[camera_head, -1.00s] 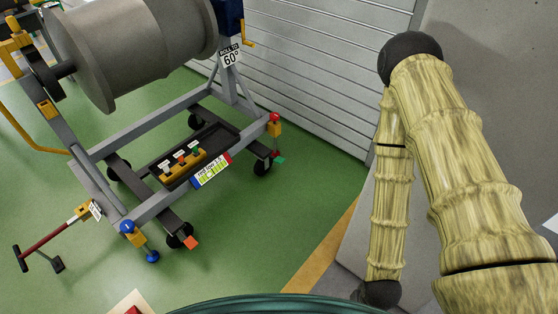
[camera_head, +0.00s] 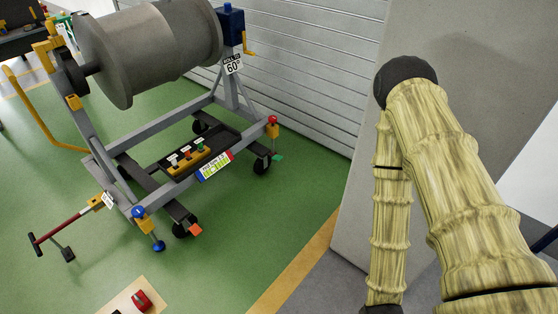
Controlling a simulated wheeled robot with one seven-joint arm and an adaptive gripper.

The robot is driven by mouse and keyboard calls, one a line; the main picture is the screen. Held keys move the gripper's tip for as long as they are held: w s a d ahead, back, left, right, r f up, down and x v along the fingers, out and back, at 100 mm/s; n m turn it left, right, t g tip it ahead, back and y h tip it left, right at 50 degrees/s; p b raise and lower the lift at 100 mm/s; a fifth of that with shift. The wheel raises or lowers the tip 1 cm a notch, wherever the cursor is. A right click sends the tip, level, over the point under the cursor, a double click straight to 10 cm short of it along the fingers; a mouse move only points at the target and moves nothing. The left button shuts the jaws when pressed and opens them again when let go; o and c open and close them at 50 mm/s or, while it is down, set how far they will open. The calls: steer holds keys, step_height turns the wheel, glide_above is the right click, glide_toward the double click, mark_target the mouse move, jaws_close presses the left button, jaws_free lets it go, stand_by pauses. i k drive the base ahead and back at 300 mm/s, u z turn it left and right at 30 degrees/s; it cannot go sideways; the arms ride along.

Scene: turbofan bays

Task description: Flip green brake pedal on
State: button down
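The green brake pedal (camera_head: 277,158) is a small tab at the caster wheel (camera_head: 262,165) on the right corner of the grey engine stand (camera_head: 150,122). An orange pedal (camera_head: 195,229) sits at the front caster (camera_head: 184,228). The green pedal is small here, and I cannot tell whether it is up or down. My arm is folded at the right of the head view, well apart from the stand. My gripper is out of view below the bottom edge.
A grey drum (camera_head: 150,50) rests on the stand. A red tow bar (camera_head: 60,229) sticks out at left. A blue-knobbed jack (camera_head: 147,228) stands at the front corner. A box with a red item (camera_head: 141,300) lies at bottom. Green floor is clear right of the stand, up to a grey wall.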

mark_target(277, 158)
steer(key=u, duration=0.35)
steer(key=i, duration=1.45)
